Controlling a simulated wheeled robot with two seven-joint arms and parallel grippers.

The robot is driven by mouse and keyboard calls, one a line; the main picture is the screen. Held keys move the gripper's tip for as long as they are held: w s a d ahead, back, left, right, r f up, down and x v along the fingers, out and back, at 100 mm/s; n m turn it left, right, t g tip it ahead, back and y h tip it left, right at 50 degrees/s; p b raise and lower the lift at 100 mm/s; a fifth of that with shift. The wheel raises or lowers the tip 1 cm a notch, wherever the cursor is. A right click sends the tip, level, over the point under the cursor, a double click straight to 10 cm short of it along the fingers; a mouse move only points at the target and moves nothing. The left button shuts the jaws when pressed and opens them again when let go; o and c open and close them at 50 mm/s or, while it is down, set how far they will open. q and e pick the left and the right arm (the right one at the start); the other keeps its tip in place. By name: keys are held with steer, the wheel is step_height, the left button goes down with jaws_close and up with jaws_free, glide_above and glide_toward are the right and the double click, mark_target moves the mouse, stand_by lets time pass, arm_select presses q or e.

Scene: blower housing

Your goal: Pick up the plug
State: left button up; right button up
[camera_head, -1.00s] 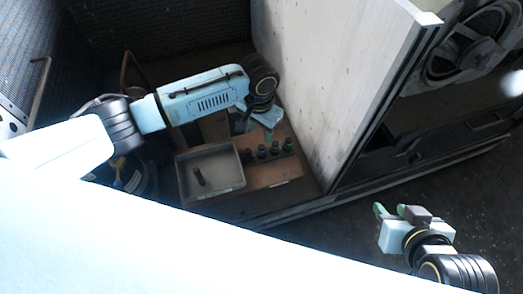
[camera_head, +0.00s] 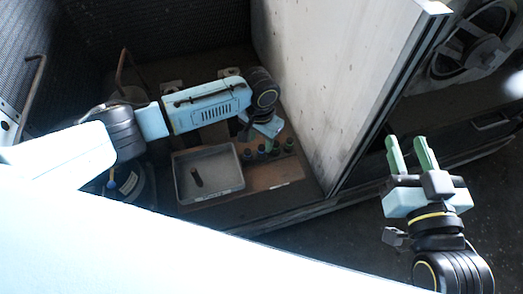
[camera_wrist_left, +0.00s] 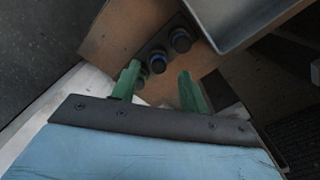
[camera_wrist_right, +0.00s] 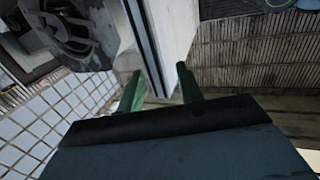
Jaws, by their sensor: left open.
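Several short dark cylinders, apparently plugs (camera_head: 262,149), stand in a row on a brown board right of the grey tray (camera_head: 240,172). A single dark brown cylinder (camera_head: 196,177) stands or leans inside the tray. I cannot tell which one is the task's plug. My left gripper (camera_head: 266,130) is over the back of the row. My right gripper (camera_head: 410,153) is open, empty and away from the board.
A tall pale panel (camera_head: 325,85) stands just right of the board. A large round fan-like part (camera_head: 468,50) is beyond it at the upper right. A bent brown rod (camera_head: 124,68) rises behind my left arm. The dark floor below the right side is clear.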

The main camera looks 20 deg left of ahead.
mark_target(261, 147)
arm_select(q)
step_height(261, 147, down, 3)
steer(key=shift+w+d+f+b, duration=0.1)
steer(key=shift+f+b, duration=0.05)
steer(key=shift+b, duration=1)
steer(key=shift+f, duration=0.25)
jaws_close()
arm_select(e)
step_height(261, 147, up, 8)
steer(key=s+t+y, duration=0.2)
steer(key=t, duration=0.4)
steer(key=shift+a+r, duration=0.2)
steer(key=shift+a, duration=0.2)
arm_select(q)
steer(key=shift+r, duration=0.15)
